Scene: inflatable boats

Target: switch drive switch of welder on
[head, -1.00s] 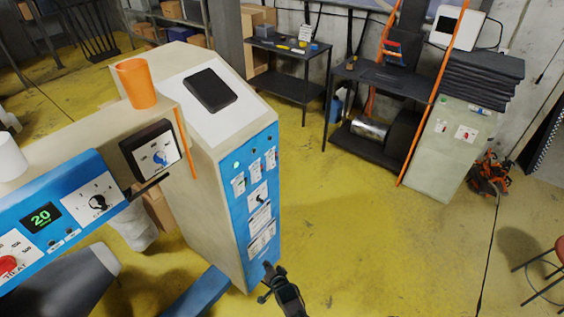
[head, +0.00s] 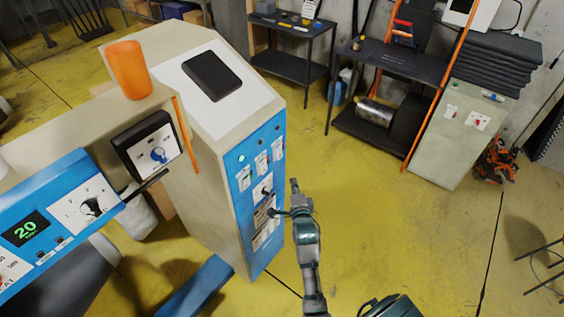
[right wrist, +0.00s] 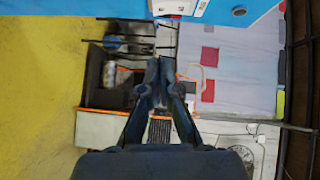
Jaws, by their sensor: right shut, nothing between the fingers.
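The welder (head: 215,150) is a tall beige cabinet with a blue side panel (head: 275,230) in the head view. The panel carries a green light, several small white-labelled switches (head: 262,160) in a row, and a black rotary switch (head: 265,191) on a white plate below. The labels are too small to read, so I cannot tell which is the drive switch. My right gripper (head: 284,200) is shut and empty, just in front of the panel's right edge, beside the lower plates and partly covering them. In the right wrist view its fingers (right wrist: 160,75) are together below the blue panel (right wrist: 60,5).
A beige arm with a blue control box (head: 50,220) showing "20" juts left. A black dial box (head: 147,145), an orange cup (head: 129,70) and a black tablet (head: 212,76) are on the machine. Workbenches stand behind. Yellow floor (head: 400,230) at right is mostly clear.

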